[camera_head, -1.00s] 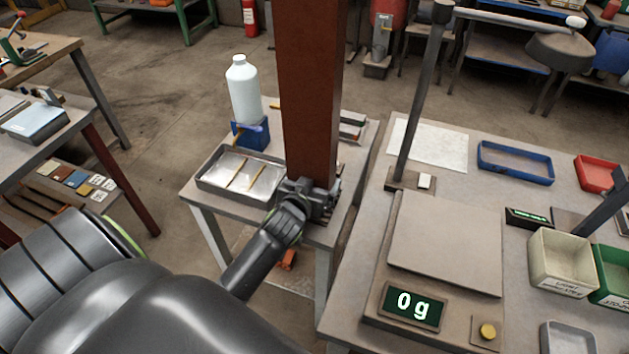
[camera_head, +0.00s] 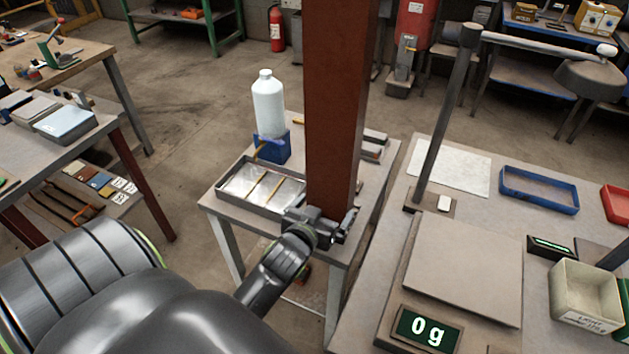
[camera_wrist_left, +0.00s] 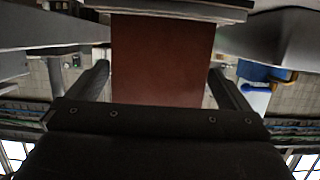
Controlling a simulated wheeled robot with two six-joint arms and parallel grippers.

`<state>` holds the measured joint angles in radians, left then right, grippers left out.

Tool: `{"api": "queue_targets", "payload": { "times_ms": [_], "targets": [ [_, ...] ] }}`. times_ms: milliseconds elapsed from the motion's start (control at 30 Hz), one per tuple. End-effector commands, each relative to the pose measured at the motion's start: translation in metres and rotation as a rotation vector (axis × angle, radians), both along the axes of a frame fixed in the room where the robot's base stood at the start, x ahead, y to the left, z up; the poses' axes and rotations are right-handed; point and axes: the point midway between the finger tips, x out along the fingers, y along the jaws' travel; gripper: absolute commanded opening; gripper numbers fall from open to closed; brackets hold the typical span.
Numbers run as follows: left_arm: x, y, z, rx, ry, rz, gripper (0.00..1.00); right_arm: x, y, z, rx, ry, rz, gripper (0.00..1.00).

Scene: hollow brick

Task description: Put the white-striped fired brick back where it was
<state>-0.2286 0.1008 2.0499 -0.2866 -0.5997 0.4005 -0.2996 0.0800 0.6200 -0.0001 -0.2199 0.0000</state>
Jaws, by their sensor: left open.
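My left gripper (camera_head: 322,228) is open at the small side table (camera_head: 225,208), at the foot of a tall red-brown upright piece (camera_head: 334,110). The piece runs out of the top of the head view, and the gripper hides its lower end. In the left wrist view the plain red-brown face (camera_wrist_left: 162,62) fills most of the space between the two fingers (camera_wrist_left: 160,82), with narrow gaps at the sides. No white stripe shows on it, and I cannot tell whether it is the fired brick. No other striped brick is clear. My right gripper is out of view.
A metal tray (camera_head: 232,197) and a white bottle (camera_head: 268,105) in a blue holder (camera_head: 272,147) share the side table. On the right bench stand a scale (camera_head: 465,270) reading 0 g, a dark post (camera_head: 445,120), a blue tray (camera_head: 540,206) and a cream bin (camera_head: 585,310).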

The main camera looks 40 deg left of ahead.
Motion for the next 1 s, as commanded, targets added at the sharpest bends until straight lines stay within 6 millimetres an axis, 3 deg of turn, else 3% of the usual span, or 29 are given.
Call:
{"api": "queue_targets", "payload": {
  "times_ms": [100,333,1000],
  "targets": [
    [-0.022,-0.005,0.006,-0.003,0.0,0.001,1.0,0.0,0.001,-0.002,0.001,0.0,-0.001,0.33],
    [-0.048,-0.012,0.015,-0.001,0.0,0.0,1.0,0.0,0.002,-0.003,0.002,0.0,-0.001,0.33],
    [-0.054,-0.013,0.017,0.0,-0.001,0.0,1.0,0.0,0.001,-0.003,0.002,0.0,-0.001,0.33]
  ]
}}
